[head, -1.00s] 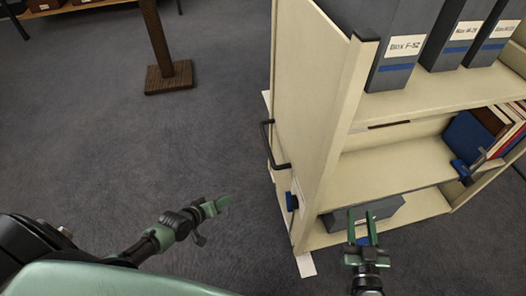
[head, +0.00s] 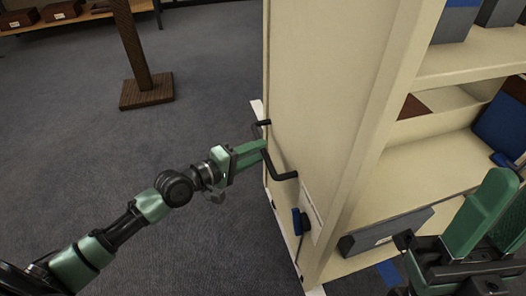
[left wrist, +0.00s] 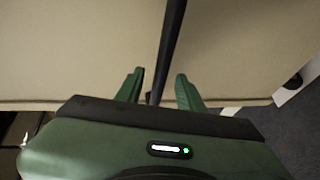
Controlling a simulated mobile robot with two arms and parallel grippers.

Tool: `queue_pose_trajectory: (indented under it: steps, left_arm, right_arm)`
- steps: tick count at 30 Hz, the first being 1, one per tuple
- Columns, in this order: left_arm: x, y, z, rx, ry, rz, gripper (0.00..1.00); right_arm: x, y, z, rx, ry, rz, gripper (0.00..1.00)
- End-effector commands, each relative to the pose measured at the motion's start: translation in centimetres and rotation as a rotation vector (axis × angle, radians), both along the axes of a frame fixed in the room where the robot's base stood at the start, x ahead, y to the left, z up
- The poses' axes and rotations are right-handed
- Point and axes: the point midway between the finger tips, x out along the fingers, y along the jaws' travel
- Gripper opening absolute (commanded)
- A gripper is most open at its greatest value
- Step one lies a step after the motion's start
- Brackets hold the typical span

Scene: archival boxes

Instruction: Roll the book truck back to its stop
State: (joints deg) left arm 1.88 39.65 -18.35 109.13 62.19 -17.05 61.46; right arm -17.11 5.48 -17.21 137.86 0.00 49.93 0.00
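The cream book truck (head: 325,80) stands at the right of the head view, its end panel facing left. A black bar handle (head: 278,168) sticks out from that panel. My left gripper (head: 262,152) is at the handle. In the left wrist view, the black bar (left wrist: 170,45) runs between its two green fingers, with gaps on both sides, so it is open around the bar. My right gripper (head: 492,215) is in front of the truck's shelves at the right, open and apparently empty, partly cut off by the frame edge.
A grey box (head: 385,233) lies on the bottom shelf. A blue lever (head: 300,222) is low on the end panel. White strips line the floor by the truck. A brown post (head: 147,90) stands at the left back. Carpet left of the truck is clear.

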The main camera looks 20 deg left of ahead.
Motion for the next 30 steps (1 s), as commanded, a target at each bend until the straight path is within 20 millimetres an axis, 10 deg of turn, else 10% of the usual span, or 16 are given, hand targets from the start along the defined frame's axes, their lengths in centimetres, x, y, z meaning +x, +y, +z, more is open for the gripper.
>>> queue_pose_trajectory:
  steps: [16,21,30]
  left_arm:
    - [2.5,-1.6,-0.6,0.003,0.001,0.0,0.38]
    - [2.5,-1.6,-0.6,0.003,0.001,0.0,0.0]
    - [2.5,-1.6,-0.6,0.003,0.001,0.0,0.0]
  right_arm:
    - [0.3,0.1,0.4,-0.005,-0.029,-0.002,0.36]
    - [0.2,0.1,0.4,-0.004,-0.029,-0.001,0.36]
    - [0.2,0.1,0.4,-0.004,-0.029,-0.001,0.36]
